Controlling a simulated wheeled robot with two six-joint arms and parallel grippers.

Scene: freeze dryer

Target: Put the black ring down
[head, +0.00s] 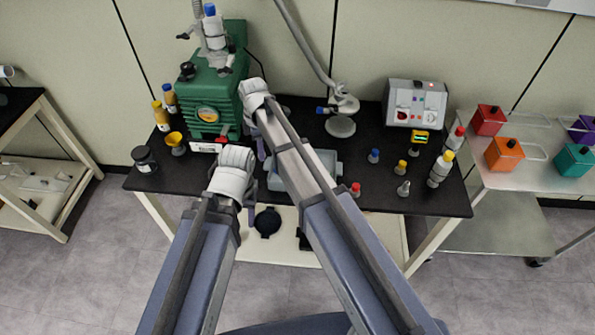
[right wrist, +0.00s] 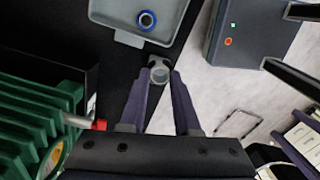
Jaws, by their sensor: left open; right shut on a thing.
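My right gripper (head: 262,152) is above the black table, in front of the green machine. In the right wrist view its fingers (right wrist: 160,75) are shut on a small dark round piece with a pale centre, which looks like the black ring (right wrist: 159,64). The ring is hidden in the head view. I cannot tell whether it touches anything below. A grey tray (head: 330,163) lies just right of this gripper; in the right wrist view the tray (right wrist: 104,13) holds a blue ring (right wrist: 146,20). My left gripper (head: 250,192) is open at the table's front edge.
The green machine (head: 222,88) stands at the back left, with a red-tipped part (right wrist: 99,124) near my right fingers. Small capped vials (head: 374,156) stand right of the tray. A black round item (head: 267,222) lies below, on the lower shelf.

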